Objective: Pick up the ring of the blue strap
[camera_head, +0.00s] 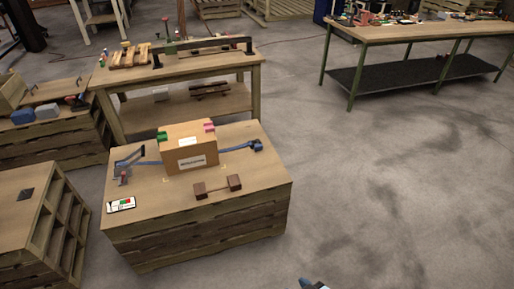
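A blue strap (235,149) runs out from both sides of a cardboard box (191,157) on a low crate-like table. A dark blue piece (257,145) sits at the strap's right end; it is too small to tell whether this is the ring. The left part of the strap (150,163) reaches toward a grey-blue tool (126,163). A small light and dark tip at the bottom edge, seemingly my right gripper (312,284), is in front of the table and well apart from the strap. Its fingers are cut off. My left gripper is not in view.
The low table (250,190) also holds a brown dumbbell-shaped block (218,187) and a white card or device (121,204). A workbench (225,60) stands behind, with wooden crates at left. The floor (390,190) at right is clear.

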